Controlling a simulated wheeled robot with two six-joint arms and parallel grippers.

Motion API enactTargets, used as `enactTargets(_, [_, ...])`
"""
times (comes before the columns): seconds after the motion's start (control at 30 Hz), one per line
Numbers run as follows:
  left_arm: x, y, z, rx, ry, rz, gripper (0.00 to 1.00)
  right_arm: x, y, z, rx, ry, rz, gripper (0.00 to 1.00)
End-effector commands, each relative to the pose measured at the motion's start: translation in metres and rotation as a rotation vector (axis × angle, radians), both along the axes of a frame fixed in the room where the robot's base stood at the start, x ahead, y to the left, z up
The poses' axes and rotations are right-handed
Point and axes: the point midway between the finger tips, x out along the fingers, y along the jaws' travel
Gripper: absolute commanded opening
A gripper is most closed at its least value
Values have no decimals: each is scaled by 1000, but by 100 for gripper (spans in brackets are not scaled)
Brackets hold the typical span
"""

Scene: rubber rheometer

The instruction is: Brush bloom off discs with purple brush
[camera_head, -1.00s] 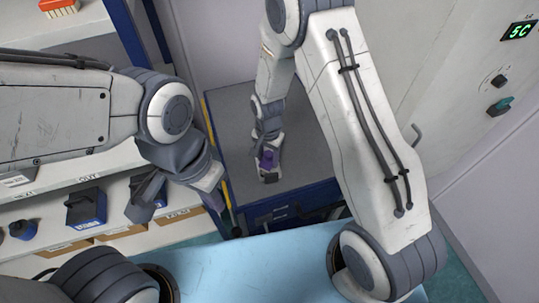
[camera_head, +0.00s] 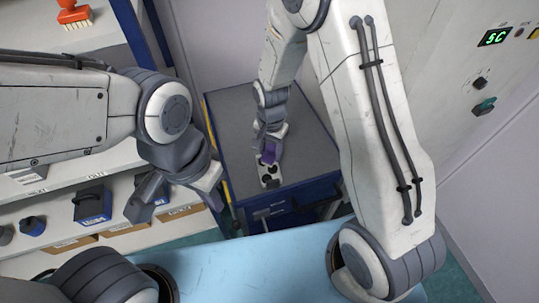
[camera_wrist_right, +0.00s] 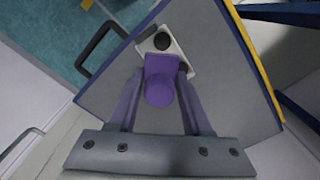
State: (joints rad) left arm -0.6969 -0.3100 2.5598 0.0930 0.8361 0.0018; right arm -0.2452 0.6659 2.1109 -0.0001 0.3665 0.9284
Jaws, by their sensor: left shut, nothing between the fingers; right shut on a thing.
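The purple brush (camera_head: 268,154) is held in my right gripper (camera_head: 267,147), which is shut on it. In the right wrist view the brush (camera_wrist_right: 160,86) sits between the two fingers, over the near part of a small white tray (camera_wrist_right: 147,43). One black disc (camera_wrist_right: 162,41) lies clear in the tray, and another (camera_wrist_right: 184,68) is partly hidden by the brush. In the head view the tray and several dark discs (camera_head: 272,182) show below the brush. I cannot tell whether the bristles touch a disc. My left gripper (camera_head: 215,199) is shut and empty, left of the grey cabinet top.
The tray lies on a grey-topped blue cabinet (camera_head: 228,125) with a yellow edge strip. Shelves at the left hold blue-and-black boxes (camera_head: 92,205) and an orange brush (camera_head: 73,14). A light blue surface (camera_head: 250,262) is in front. A machine panel (camera_head: 482,85) stands at the right.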

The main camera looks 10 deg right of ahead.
Motion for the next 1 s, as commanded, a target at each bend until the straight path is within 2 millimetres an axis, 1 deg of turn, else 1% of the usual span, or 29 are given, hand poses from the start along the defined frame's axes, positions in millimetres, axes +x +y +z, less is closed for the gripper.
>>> enactTargets(0.03, [0, 0, 8, 0, 0, 0, 0, 0, 0, 9, 0, -1, 0, 0])
enactTargets(0.2, [0, 0, 21, 0, 0, 1, 0, 0, 1, 24, 0, -1, 1, 0])
enactTargets(0.3, [0, 0, 25, 0, 0, 1, 0, 0, 1, 29, 0, -1, 2, 0])
enactTargets(0.87, [0, 0, 24, 0, 0, 1, 0, 0, 1, 29, 0, -1, 1, 0])
enactTargets(1.0, [0, 0, 20, 0, 0, 1, 0, -1, -6, 23, 0, 0, 40, 0])
